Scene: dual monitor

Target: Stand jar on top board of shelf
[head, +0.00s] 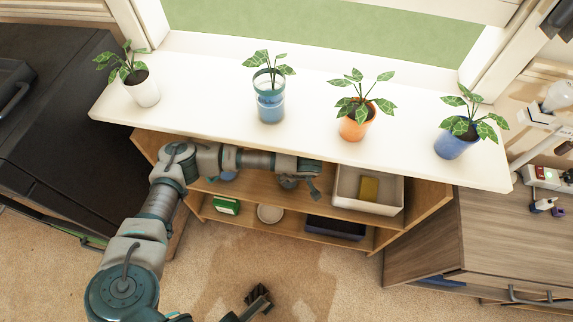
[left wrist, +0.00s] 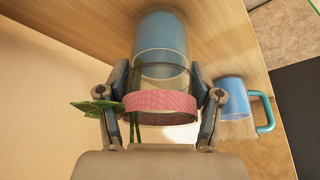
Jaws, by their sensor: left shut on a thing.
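My left gripper (head: 312,182) reaches into the wooden shelf (head: 262,188) under the white sill. In the left wrist view, my left gripper (left wrist: 162,112) is shut on a clear jar (left wrist: 162,78) with a blue end and a pink band. Green stems and a leaf show beside the band. The jar's blue end is close to a wooden surface; I cannot tell whether they touch. In the head view, the arm and gripper mostly hide the jar. My right gripper (head: 258,298) is low, over the carpet, away from the shelf; its fingers are too small to read.
A blue mug (left wrist: 233,95) stands close beside the jar. A white bin (head: 345,190) with a yellow item sits right of my left gripper. The lower board holds a green box (head: 227,205), a bowl (head: 270,213) and a dark tray (head: 335,228). Several potted plants line the white sill (head: 205,90).

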